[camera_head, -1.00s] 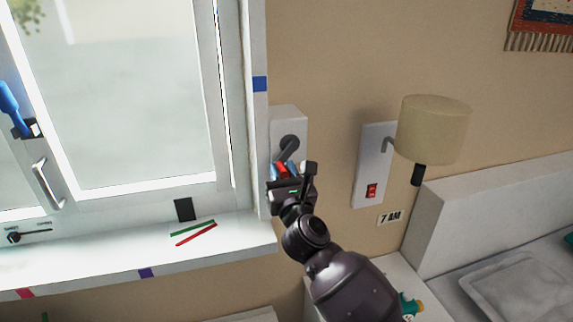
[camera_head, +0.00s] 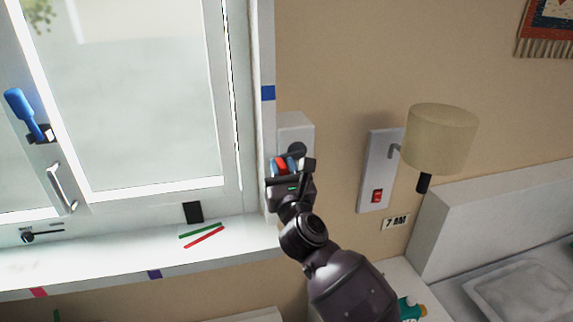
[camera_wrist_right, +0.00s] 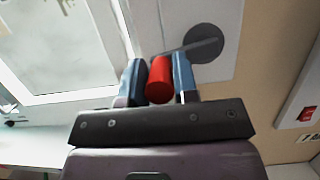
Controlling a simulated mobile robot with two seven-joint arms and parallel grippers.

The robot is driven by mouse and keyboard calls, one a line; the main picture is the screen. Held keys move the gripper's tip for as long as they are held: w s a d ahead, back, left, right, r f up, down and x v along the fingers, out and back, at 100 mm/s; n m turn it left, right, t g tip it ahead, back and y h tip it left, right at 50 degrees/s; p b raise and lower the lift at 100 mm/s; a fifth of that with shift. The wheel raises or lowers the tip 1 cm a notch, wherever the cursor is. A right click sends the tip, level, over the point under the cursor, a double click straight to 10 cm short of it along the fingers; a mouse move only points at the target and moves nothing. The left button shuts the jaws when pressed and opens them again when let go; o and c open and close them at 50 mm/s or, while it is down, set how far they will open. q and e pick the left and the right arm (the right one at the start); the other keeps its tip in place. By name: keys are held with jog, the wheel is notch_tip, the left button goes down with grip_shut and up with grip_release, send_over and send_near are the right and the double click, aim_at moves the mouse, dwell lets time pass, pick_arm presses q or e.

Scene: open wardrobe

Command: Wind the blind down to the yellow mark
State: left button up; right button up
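A grey round crank hub (camera_head: 297,150) sits on a white wall plate (camera_head: 296,126) right of the window. Its short arm runs left to a red knob (camera_head: 280,163). My right gripper (camera_head: 287,168) has its blue fingers around this knob. In the right wrist view the red knob (camera_wrist_right: 159,80) stands between the two fingers of the right gripper (camera_wrist_right: 159,82), and the crank hub (camera_wrist_right: 202,43) is behind and to the right. No blind and no yellow mark show in these views. My left gripper is out of view.
A wall lamp (camera_head: 440,138) and a red switch (camera_head: 377,195) are to the right. A blue-handled thing (camera_head: 24,112) is at the window. Green and red sticks (camera_head: 204,237) lie on the sill (camera_head: 100,262). A blue mark (camera_head: 268,93) is on the window frame.

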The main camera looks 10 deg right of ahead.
aim_at(285, 164)
jog(key=shift+r, duration=0.15)
jog(key=shift+r, duration=0.85)
jog(key=shift+d, duration=0.1)
jog(key=shift+o, duration=0.2)
jog(key=shift+d+r, duration=0.25)
jog(key=shift+r, duration=0.35)
jog(key=shift+o, duration=0.3)
jog(key=shift+d, duration=0.15)
jog(key=shift+o, duration=1.1)
jog(key=shift+d+r, duration=0.5)
jog(key=shift+d, duration=0.05)
